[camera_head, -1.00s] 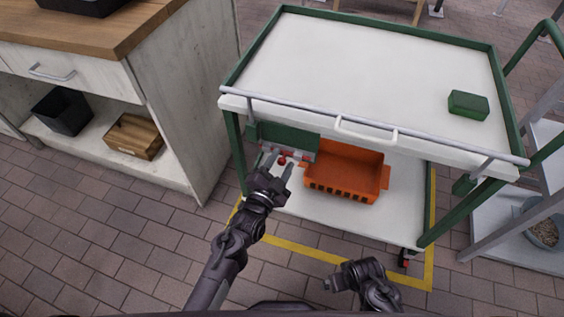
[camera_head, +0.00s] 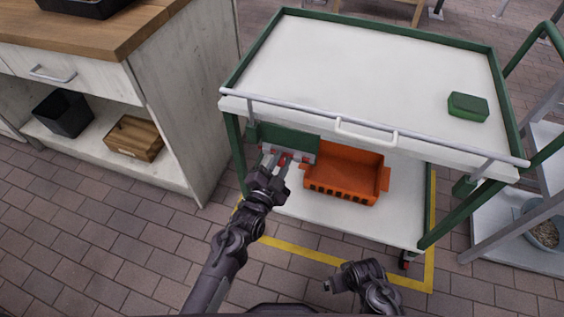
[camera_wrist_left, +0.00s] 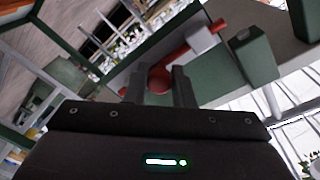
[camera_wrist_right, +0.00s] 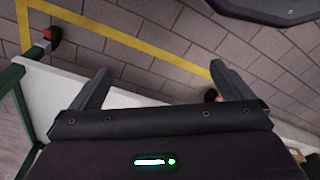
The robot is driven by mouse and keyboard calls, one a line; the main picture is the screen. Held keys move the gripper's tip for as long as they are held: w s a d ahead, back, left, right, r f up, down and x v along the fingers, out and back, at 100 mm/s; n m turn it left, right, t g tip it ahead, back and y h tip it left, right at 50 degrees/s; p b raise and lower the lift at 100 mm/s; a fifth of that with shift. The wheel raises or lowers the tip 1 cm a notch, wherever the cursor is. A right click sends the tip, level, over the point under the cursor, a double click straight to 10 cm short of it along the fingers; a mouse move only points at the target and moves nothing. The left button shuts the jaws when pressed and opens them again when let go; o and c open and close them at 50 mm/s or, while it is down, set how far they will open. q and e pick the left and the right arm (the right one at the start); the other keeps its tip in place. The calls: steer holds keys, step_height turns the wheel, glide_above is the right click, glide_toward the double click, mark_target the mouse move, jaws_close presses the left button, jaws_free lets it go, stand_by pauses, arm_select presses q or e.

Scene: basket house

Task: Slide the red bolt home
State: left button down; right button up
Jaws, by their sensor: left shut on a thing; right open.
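The red bolt (camera_head: 284,159) is on a green panel (camera_head: 288,137) under the cart's top, at the left end. In the left wrist view its round knob (camera_wrist_left: 159,80) sits between my left fingers. Its rod runs through a pale block (camera_wrist_left: 201,40), and its red tip stands out beyond it. A green block (camera_wrist_left: 257,60) lies further right, with a gap between it and the tip. My left gripper (camera_head: 276,161) is shut on the knob, which partly hides behind the fingers. My right gripper (camera_wrist_right: 163,88) is open and empty, low in front of the cart (camera_head: 372,65).
An orange bin (camera_head: 345,190) stands on the cart's lower shelf, close to the right of my left gripper. The cart's front rail (camera_head: 300,107) and handle (camera_head: 366,131) are above. A wooden cabinet (camera_head: 175,95) stands left. The floor in front is clear.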

arm_select(q)
steer(key=a, duration=0.1)
steer(key=w+a, duration=0.1)
steer(key=a, duration=0.1)
steer(key=shift+a+f, duration=0.1)
steer(key=shift+a, duration=0.1)
steer(key=c, duration=1.3)
jaws_free()
steer(key=shift+w, duration=0.1)
steer(key=shift+o, duration=0.2)
arm_select(e)
steer(key=shift+s+d+f, duration=0.15)
steer(key=shift+f, duration=0.35)
steer(key=shift+s+d+f, duration=0.1)
steer(key=shift+f, duration=0.35)
arm_select(q)
steer(key=p+v, duration=0.1)
steer(key=v, duration=0.6)
steer(key=shift+s+a, duration=0.2)
steer(key=shift+s, duration=0.2)
arm_select(e)
steer(key=shift+s+d+f, duration=0.2)
steer(key=shift+s+f, duration=0.05)
steer(key=shift+f, duration=0.4)
steer(key=shift+s+d+f, duration=0.15)
steer(key=shift+s+f, duration=0.1)
steer(key=shift+f, duration=0.35)
steer(key=shift+w, duration=0.1)
